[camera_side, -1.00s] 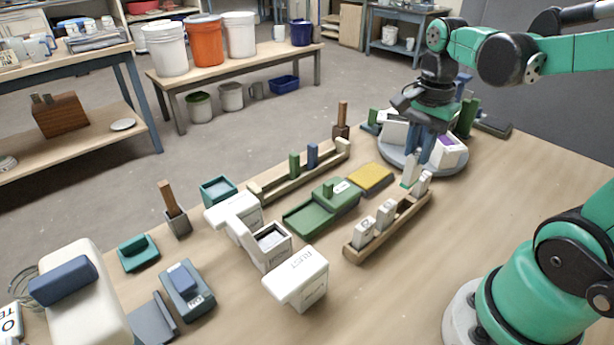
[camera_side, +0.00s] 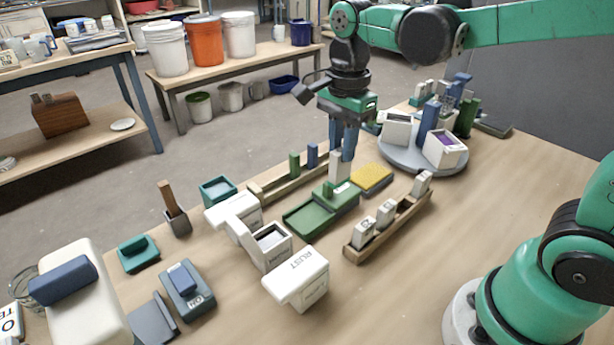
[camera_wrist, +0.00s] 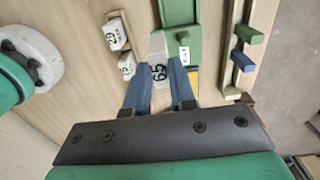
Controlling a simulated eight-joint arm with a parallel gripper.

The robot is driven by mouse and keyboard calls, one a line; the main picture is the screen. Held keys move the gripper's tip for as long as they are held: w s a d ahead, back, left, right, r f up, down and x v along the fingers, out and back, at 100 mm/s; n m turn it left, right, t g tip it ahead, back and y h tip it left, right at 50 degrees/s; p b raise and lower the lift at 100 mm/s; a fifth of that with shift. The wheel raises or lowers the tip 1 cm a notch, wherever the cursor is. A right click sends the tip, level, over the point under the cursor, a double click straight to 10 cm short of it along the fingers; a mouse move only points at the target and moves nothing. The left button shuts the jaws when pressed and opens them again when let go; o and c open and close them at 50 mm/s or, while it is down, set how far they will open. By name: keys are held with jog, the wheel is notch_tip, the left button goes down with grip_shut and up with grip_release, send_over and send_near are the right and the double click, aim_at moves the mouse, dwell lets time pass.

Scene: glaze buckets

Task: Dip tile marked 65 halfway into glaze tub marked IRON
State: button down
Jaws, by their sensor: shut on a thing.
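My gripper (camera_side: 343,150) has blue fingers shut on a pale tile (camera_side: 339,168). No tub mark IRON can be read. An open white tub (camera_side: 272,250) with greyish contents stands in the middle of the table. A white tub with a lid marked RUST (camera_side: 298,275) stands in front of it. Another white lidded tub (camera_side: 232,212) stands behind it.
A wooden rack (camera_side: 388,228) with several pale tiles lies right of the tray. Another rack (camera_side: 275,186) with green and blue pieces lies behind. A yellow sponge (camera_side: 371,179) and a grey turntable (camera_side: 405,158) with tubs are farther back. Bare table lies at front right.

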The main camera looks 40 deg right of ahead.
jog(key=w+a+f, duration=0.1)
jog(key=a+f, duration=0.1)
jog(key=a, duration=1.1)
jog(key=shift+w+f, duration=0.2)
jog(key=shift+a+f, duration=0.1)
jog(key=shift+f, duration=2.7)
dwell(1.4)
jog(key=shift+r, duration=2.5)
jog(key=shift+r, duration=0.1)
jog(key=shift+r, duration=1.4)
